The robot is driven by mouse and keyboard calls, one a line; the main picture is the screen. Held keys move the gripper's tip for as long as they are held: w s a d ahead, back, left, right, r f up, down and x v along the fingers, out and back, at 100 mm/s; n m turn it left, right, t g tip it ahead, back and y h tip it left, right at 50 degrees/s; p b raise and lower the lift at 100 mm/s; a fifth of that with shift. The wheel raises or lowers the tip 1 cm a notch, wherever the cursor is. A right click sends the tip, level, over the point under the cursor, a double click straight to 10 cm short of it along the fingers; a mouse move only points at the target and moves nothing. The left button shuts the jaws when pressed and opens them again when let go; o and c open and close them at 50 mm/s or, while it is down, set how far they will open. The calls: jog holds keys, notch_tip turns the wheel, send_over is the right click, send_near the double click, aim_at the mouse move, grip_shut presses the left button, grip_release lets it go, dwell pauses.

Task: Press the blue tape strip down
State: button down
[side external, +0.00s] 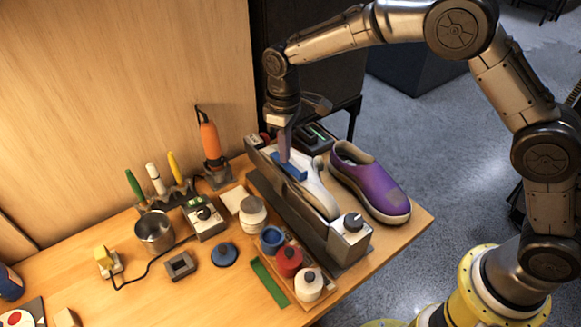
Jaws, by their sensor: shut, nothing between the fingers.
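The blue tape strip (291,167) lies across the upper part of the white sneaker (316,191), which is held in a long grey clamp stand (295,214). My gripper (284,158) points down over the strip with its fingers shut and empty. The fingertips are at the strip's left part and appear to touch it; the exact contact is too small to tell. The ends of the strip on the shoe's far side are hard to make out.
A purple shoe (370,184) stands right of the clamp, near the table edge. Left of it are jars (289,261), a white-lidded jar (252,214), a metal cup (155,232), a control box (204,217) and an orange tool (210,139). A green strip (269,282) lies in front.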

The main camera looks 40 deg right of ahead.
jog(key=shift+r, duration=2.95)
jog(key=s+d+r+m+t, duration=0.1)
jog(key=d+r, duration=0.2)
jog(key=r, duration=0.3)
jog(key=s+d+r+t, duration=0.1)
jog(key=s+d+r, duration=0.15)
jog(key=r, duration=0.25)
jog(key=s+d+r+m+t, duration=0.2)
jog(key=s+d+r, duration=0.45)
jog(key=s, duration=0.35)
jog(key=s+d+f+m, duration=0.1)
jog(key=s+f, duration=0.3)
jog(key=s, duration=0.5)
jog(key=s+d+f+m+t, duration=0.1)
jog(key=s+d+f+m, duration=0.1)
jog(key=s, duration=0.7)
notch_tip(320, 180, down, 2)
jog(key=shift+s+d+f+t, duration=0.2)
jog(key=shift+d+t, duration=0.1)
jog(key=shift+d, duration=0.25)
